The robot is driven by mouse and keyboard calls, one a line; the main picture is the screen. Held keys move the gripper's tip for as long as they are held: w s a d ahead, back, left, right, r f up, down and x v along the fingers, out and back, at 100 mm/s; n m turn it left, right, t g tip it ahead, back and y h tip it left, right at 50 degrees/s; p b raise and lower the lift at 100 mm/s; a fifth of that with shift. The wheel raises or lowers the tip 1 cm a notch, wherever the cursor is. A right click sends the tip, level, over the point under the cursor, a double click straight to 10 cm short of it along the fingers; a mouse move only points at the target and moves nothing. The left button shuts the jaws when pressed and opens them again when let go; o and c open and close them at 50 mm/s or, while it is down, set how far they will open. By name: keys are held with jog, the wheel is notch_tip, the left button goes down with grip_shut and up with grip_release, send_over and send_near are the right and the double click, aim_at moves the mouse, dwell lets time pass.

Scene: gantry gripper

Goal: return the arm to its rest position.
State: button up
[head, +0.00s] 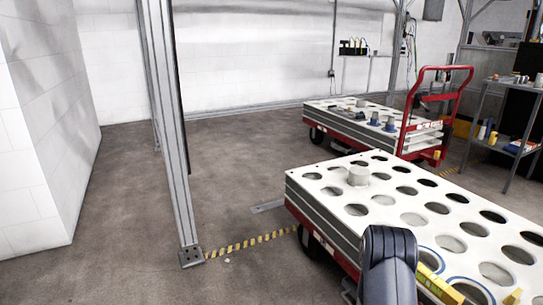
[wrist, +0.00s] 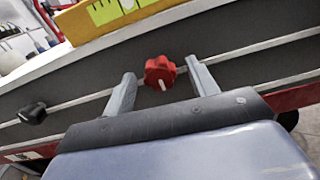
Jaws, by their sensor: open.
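My gripper (wrist: 160,68) shows in the wrist view with its two fingers spread apart. A red knob (wrist: 160,72) with a white mark appears between the fingertips, in front of a dark grey panel; I cannot tell whether the fingers touch it. In the head view a dark part of my arm (head: 388,262) shows at the bottom, over the near edge of the cart (head: 318,205). The gripper itself is hidden there.
The near cart has a white top with round holes and one grey cylinder (head: 358,175). A second cart (head: 318,118) with a red handle and a shelf rack (head: 508,135) stand behind. A metal post (head: 168,130) is left of the cart. Floor at left is clear.

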jog(key=n+p, duration=0.3)
jog(key=n, duration=0.7)
dwell(0.4)
